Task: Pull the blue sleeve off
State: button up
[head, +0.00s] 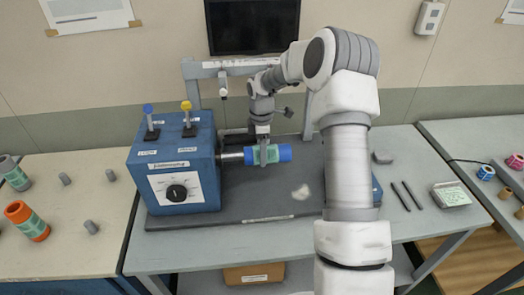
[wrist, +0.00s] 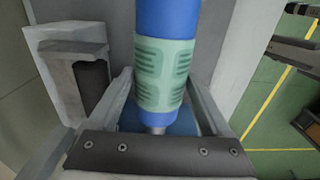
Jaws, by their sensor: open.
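The blue sleeve (head: 285,152) has a pale green band with dark printed marks. It sits level on the grey shaft (head: 232,156) that sticks out of the right side of the blue machine box (head: 184,190). My gripper (head: 264,153) reaches down over the sleeve's middle, across the green band. In the wrist view the sleeve (wrist: 163,75) runs between my two open fingers (wrist: 160,92), and a short piece of bare shaft shows below it. I cannot tell whether either finger touches the sleeve. The fingers hide part of the band in the head view.
The box carries a blue-topped lever (head: 150,122), a yellow-topped lever (head: 187,118) and a black dial (head: 177,192). A grey frame (head: 190,72) stands behind. The left table holds an orange sleeve (head: 27,220) and several grey plugs. The dark bed right of the sleeve is mostly clear.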

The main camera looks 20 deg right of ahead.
jog(key=shift+o, duration=1)
notch_tip(320, 180, up, 17)
jog(key=shift+r, duration=0.2)
